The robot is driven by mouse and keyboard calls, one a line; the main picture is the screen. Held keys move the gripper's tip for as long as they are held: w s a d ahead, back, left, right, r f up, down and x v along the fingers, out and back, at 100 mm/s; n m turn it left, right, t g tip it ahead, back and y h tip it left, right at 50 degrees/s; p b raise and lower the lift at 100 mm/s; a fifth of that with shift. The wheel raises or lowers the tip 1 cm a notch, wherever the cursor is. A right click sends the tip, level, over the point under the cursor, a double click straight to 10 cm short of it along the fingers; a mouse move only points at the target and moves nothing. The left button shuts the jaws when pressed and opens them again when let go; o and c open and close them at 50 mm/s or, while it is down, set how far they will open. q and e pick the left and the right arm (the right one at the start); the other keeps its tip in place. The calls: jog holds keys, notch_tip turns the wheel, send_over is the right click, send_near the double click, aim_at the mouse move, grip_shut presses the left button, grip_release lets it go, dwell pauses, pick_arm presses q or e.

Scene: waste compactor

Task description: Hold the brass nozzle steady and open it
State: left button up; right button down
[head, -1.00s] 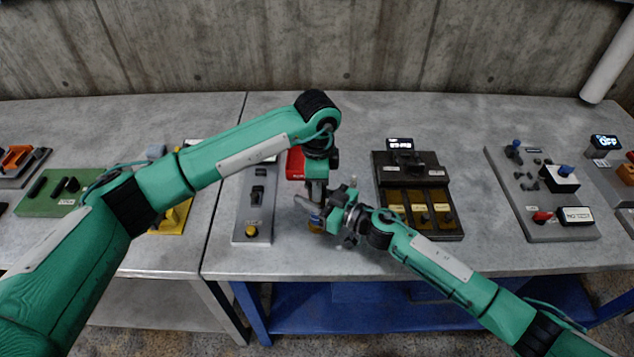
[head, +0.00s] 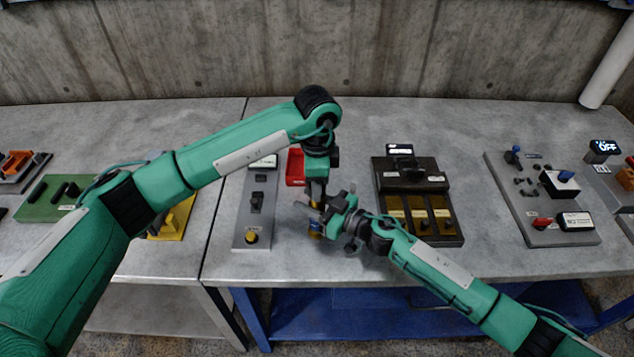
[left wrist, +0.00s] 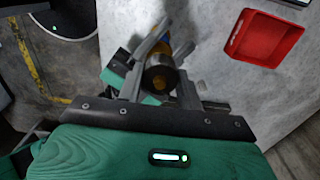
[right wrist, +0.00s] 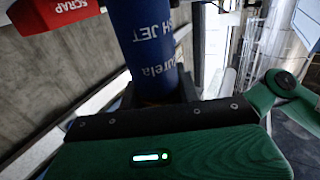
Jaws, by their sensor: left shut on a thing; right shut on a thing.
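The brass nozzle (head: 315,228) stands upright near the table's front edge, with a blue body and brass-coloured parts. My left gripper (head: 317,196) comes down from above and is shut on its upper part. In the left wrist view, the nozzle's round dark end (left wrist: 160,76) sits between the fingers. My right gripper (head: 322,219) comes from the right and is shut on the nozzle's blue body. In the right wrist view, the blue body (right wrist: 144,45) with white lettering stands between the fingers. Much of the nozzle is hidden by the grippers.
A red scrap bin (head: 295,180) sits just behind the nozzle, to the left. A grey switch panel (head: 246,225) is to the left and a dark panel with brass-coloured plates (head: 432,240) to the right. The table's front edge (head: 300,282) is close.

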pick_arm(q)
jog(key=shift+r, duration=1.95)
pick_arm(e)
jog(key=c, duration=0.9)
grip_release()
